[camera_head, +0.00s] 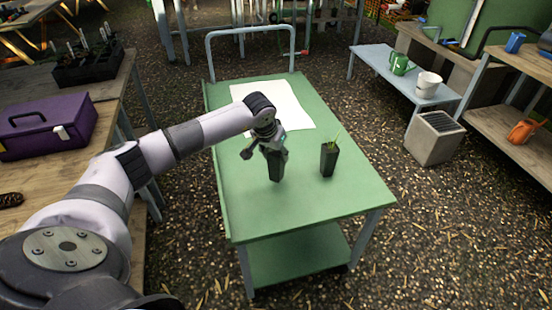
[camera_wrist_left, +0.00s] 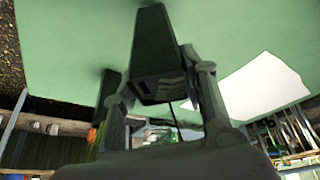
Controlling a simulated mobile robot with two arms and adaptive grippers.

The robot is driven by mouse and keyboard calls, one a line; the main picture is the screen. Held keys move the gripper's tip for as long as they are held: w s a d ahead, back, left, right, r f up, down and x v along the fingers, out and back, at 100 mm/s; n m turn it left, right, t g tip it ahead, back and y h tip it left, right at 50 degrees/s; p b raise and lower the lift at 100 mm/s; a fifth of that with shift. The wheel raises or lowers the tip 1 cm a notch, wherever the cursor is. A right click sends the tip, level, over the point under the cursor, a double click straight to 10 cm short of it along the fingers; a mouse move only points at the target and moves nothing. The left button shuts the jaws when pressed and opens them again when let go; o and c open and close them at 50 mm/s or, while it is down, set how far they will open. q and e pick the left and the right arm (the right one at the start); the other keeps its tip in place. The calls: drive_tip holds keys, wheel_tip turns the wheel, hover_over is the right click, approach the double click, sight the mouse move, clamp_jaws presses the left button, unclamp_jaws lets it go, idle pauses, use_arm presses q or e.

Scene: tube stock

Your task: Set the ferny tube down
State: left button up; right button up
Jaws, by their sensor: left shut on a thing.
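My left gripper (camera_head: 268,146) is over the green cart top, its fingers shut around a dark, square, tapering tube (camera_head: 276,170). The tube hangs nearly upright below the fingers. I cannot tell whether its base touches the cart. Its top and any fern in it are hidden by the gripper. In the left wrist view the held tube (camera_wrist_left: 155,45) sits between the fingers (camera_wrist_left: 172,95). A second dark tube (camera_head: 329,160) with thin grassy green leaves stands upright on the cart, to the right of the held one and apart from it. My right gripper is not in view.
The green cart (camera_head: 310,207) has a white sheet (camera_head: 290,100) on its far part and a grey push handle (camera_head: 250,32) at the back. Its near part is bare. A bench with a purple toolbox (camera_head: 48,125) stands left. A low table (camera_head: 385,73) stands right.

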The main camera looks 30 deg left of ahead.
use_arm(q)
drive_tip(key=shift+f, duration=1.3)
drive_tip(key=shift+f, duration=0.15)
drive_tip(key=o, duration=1.3)
drive_tip(key=shift+r, duration=0.45)
drive_tip(key=b+v, duration=0.1)
drive_tip(key=v, duration=1)
drive_tip(key=shift+s+r, duration=0.15)
drive_tip(key=shift+r, duration=0.05)
